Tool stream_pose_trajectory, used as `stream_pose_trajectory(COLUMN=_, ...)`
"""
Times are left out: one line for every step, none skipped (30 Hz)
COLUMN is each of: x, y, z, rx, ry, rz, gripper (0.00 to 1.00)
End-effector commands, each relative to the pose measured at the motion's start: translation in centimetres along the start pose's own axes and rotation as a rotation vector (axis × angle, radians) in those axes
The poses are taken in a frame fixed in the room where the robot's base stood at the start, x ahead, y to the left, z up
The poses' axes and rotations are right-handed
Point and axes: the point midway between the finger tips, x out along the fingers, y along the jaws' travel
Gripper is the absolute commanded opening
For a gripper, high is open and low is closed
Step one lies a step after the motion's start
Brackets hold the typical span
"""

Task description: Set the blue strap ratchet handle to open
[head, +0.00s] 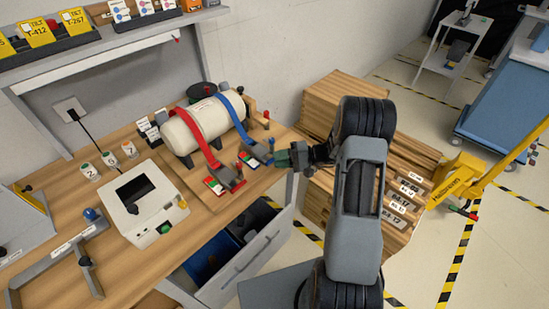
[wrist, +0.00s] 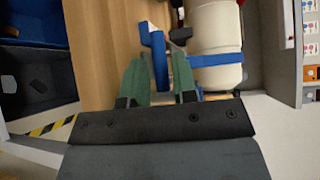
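A cream cylinder (head: 205,122) lies on the wooden workbench (head: 160,200), with a red strap (head: 200,137) and a blue strap (head: 237,120) over it. The blue strap runs down to a dark ratchet (head: 261,150) beside a small coloured plate (head: 248,160). I cannot tell how far its handle is swung. My gripper (head: 284,157) is just right of this ratchet. The blue strap (wrist: 208,61) crosses the cylinder (wrist: 215,35) there; contact is unclear.
A second ratchet (head: 228,176), on the red strap, is to the left. A white device with a dark screen (head: 143,205) stands further left. An open drawer (head: 250,258) juts out below the bench. Stacked wooden boards (head: 335,105) stand to the right, close to my arm.

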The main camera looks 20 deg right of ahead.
Motion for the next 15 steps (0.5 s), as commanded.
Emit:
stream_pose_trajectory(x=0.5, y=-0.1, z=0.0, rx=0.001, ry=-0.001, rz=0.000, gripper=0.26)
stream_pose_trajectory(x=0.8, y=-0.1, z=0.0, rx=0.001, ry=0.000, rz=0.000, gripper=0.26)
stream_pose_trajectory(x=1.1, y=0.0, z=0.0, rx=0.001, ry=-0.001, rz=0.001, gripper=0.26)
stream_pose_trajectory(x=1.3, y=0.0, z=0.0, rx=0.001, ry=-0.001, rz=0.001, gripper=0.26)
stream_pose_trajectory(x=1.4, y=0.0, z=0.0, rx=0.001, ry=-0.001, rz=0.001, gripper=0.26)
stream_pose_trajectory(x=1.6, y=0.0, z=0.0, rx=0.001, ry=0.000, rz=0.000, gripper=0.26)
stream_pose_trajectory(x=1.6, y=0.0, z=0.0, rx=0.002, ry=0.000, rz=0.000, gripper=0.26)
stream_pose_trajectory(x=1.7, y=0.0, z=0.0, rx=0.002, ry=0.001, rz=0.000, gripper=0.26)
stream_pose_trajectory(x=1.8, y=0.0, z=0.0, rx=0.002, ry=0.001, rz=0.000, gripper=0.26)
stream_pose_trajectory(x=1.8, y=0.0, z=0.0, rx=0.002, ry=0.001, rz=0.000, gripper=0.26)
stream_pose_trajectory(x=1.8, y=0.0, z=0.0, rx=0.002, ry=0.001, rz=0.000, gripper=0.26)
stream_pose_trajectory(x=1.8, y=0.1, z=0.0, rx=0.001, ry=0.001, rz=0.000, gripper=0.26)
stream_pose_trajectory(x=1.8, y=0.1, z=0.0, rx=0.001, ry=0.001, rz=0.000, gripper=0.26)
stream_pose_trajectory(x=1.8, y=0.1, z=0.0, rx=0.001, ry=0.001, rz=0.000, gripper=0.26)
stream_pose_trajectory(x=1.8, y=0.1, z=0.0, rx=0.001, ry=0.001, rz=0.000, gripper=0.26)
